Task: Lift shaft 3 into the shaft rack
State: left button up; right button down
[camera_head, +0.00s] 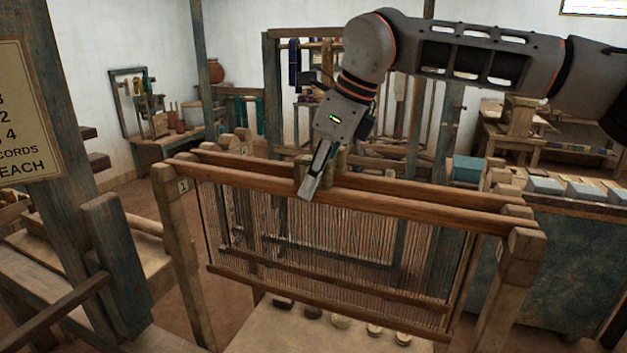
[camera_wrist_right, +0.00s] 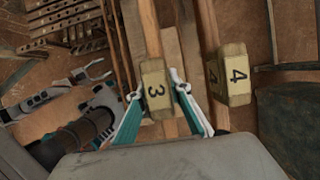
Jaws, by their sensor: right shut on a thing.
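In the wrist view, a pale wooden block marked 3 (camera_wrist_right: 156,92), on the wooden bar of shaft 3 (camera_wrist_right: 150,30), lies between the fingers of my right gripper (camera_wrist_right: 158,108). The gripper is shut on it. A similar block marked 4 (camera_wrist_right: 235,75) is just to its right. In the head view my right gripper (camera_head: 316,178) points down at the middle of the long bars. A wooden stand with a post marked 1 (camera_head: 183,187) is at the bars' left end. I cannot tell which part is the shaft rack. My left gripper (camera_wrist_right: 60,88) appears open and empty in the wrist view.
Thin vertical heddles (camera_head: 330,240) hang under the bars down to a lower bar (camera_head: 325,301). A loom post (camera_head: 117,255) stands at the left. A blue-green chest (camera_head: 560,260) with boxes on it is close at the right.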

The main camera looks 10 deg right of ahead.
jog(key=c, duration=1.8)
grip_release()
jog(key=shift+s+a, duration=0.1)
pick_arm(q)
jog(key=shift+s+f, duration=0.2)
pick_arm(e)
jog(key=shift+r, duration=0.1)
pick_arm(q)
jog(key=shift+g+y, duration=0.3)
jog(key=shift+y, duration=0.1)
jog(key=shift+s+a+r+p, duration=0.15)
jog(key=shift+a+r+p, duration=0.35)
jog(key=shift+p, duration=0.6)
jog(key=shift+s+a+r+p, duration=0.15)
jog(key=shift+a+r+p, duration=0.1)
jog(key=shift+r+p, duration=0.65)
jog(key=shift+s+a+r+p, duration=0.15)
jog(key=shift+a+r+p, duration=0.3)
jog(key=shift+p, duration=0.8)
pick_arm(e)
jog(key=shift+v, duration=9.45)
